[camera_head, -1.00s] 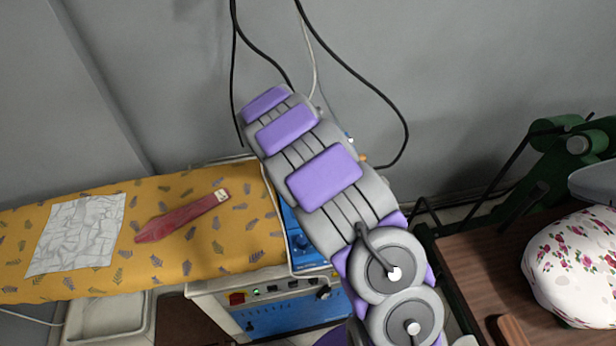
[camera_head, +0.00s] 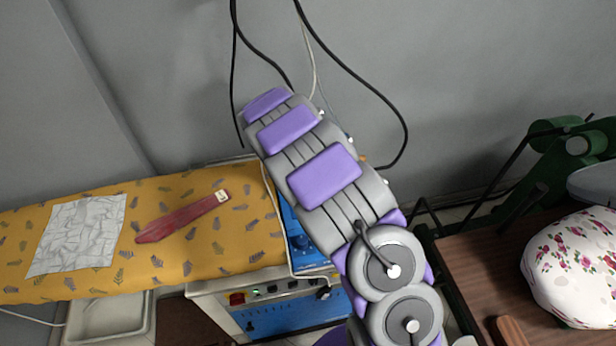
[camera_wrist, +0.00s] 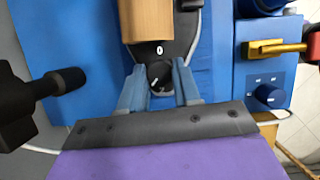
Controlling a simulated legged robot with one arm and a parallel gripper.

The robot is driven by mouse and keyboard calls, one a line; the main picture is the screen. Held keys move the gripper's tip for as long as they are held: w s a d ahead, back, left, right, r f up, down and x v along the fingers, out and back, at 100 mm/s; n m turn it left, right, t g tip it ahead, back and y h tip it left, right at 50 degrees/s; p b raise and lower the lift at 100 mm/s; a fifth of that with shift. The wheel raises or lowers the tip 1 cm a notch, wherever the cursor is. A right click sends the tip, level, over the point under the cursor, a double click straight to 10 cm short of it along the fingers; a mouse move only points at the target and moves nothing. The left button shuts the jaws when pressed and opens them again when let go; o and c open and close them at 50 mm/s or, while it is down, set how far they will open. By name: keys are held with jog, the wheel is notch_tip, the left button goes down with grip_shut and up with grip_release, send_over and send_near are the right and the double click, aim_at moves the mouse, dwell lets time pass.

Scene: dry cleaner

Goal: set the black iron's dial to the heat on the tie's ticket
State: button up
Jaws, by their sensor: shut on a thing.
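The black iron shows in the wrist view with its wooden handle (camera_wrist: 147,20) at the top. Its black round dial (camera_wrist: 159,75) sits below the handle, with a white 0 marked just above it and a pale line on its face. My gripper (camera_wrist: 158,78) is shut on the dial, one blue-grey finger on each side. In the head view, my arm hides the iron and my gripper. The red tie (camera_head: 182,218) lies on the yellow patterned board. Its small pale ticket (camera_head: 222,196) is at the upper right end, too small to read.
A crumpled white cloth (camera_head: 75,235) lies on the board (camera_head: 255,235). A blue-fronted control unit (camera_head: 285,313) stands below. In the wrist view, a black-handled part (camera_wrist: 60,82) is left of my gripper; a brass lever (camera_wrist: 275,48) and blue knob (camera_wrist: 268,94) are right.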

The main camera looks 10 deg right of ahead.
jog(key=m+p, duration=0.1)
jog(key=m+g, duration=0.1)
jog(key=m, duration=0.1)
jog(key=m+p, duration=0.1)
jog(key=shift+w+r+g+p, duration=0.1)
jog(key=shift+w+g+p, duration=0.15)
jog(key=shift+g+p, duration=0.05)
jog(key=shift+m+g+y+p, duration=0.6)
jog(key=shift+m+g+p, duration=0.1)
jog(key=shift+m, duration=1.6)
jog(key=o, duration=1)
jog(key=v, duration=0.5)
jog(key=p+v, duration=0.1)
jog(key=v, duration=0.5)
jog(key=p+v, duration=0.1)
jog(key=v, duration=0.5)
jog(key=shift+w, duration=0.25)
